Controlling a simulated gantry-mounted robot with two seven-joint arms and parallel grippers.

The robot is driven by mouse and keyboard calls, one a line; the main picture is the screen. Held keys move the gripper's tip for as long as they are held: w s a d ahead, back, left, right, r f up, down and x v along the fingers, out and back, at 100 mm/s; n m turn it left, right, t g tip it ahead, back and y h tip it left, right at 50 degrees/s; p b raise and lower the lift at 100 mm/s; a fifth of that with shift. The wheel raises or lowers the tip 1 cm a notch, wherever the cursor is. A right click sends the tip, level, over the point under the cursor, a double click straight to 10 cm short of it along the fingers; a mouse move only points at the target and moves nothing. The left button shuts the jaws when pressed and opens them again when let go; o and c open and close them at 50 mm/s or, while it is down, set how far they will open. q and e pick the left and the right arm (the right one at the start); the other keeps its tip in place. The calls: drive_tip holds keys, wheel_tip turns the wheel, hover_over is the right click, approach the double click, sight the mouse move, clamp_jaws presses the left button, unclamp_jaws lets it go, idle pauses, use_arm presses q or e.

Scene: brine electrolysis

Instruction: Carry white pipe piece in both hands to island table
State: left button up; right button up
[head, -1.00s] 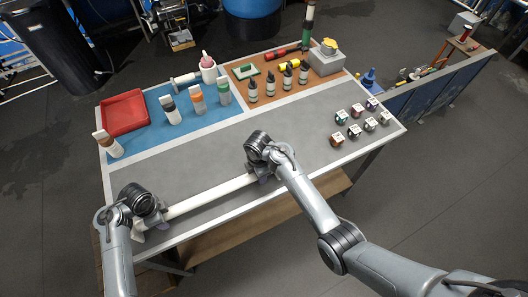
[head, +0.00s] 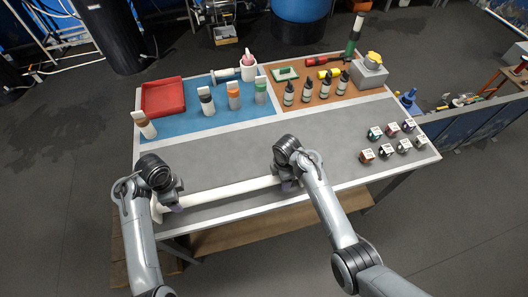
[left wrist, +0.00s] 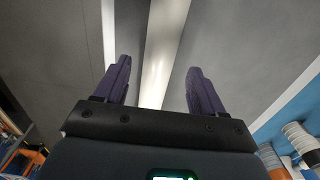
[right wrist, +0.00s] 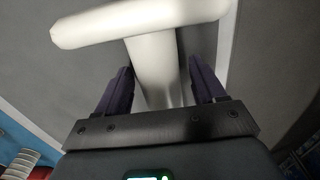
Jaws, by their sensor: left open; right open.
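The long white pipe piece (head: 232,189) lies near the front edge of the grey work table (head: 240,154). My left gripper (head: 176,205) is at its left part and my right gripper (head: 287,184) at its right end. In the left wrist view the pipe (left wrist: 162,42) runs between the open fingers (left wrist: 158,72), with gaps on both sides. In the right wrist view the pipe stem (right wrist: 152,65) is between the open fingers (right wrist: 160,72), and a white crosspiece lies beyond the fingertips. My arms hide parts of the pipe in the head view.
A red tray (head: 163,98) and capped bottles (head: 234,96) stand on the blue area. Dark bottles (head: 306,92) and a grey box (head: 369,75) are on the brown area. The table's grey middle is clear.

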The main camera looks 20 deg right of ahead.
use_arm(q)
wheel_tip(320, 180, up, 5)
drive_tip(key=shift+f, duration=0.1)
drive_tip(key=shift+r, duration=0.35)
use_arm(e)
drive_tip(key=shift+r, duration=0.15)
use_arm(q)
drive_tip(key=shift+r, duration=0.1)
use_arm(e)
wheel_tip(320, 180, up, 12)
idle(0.4)
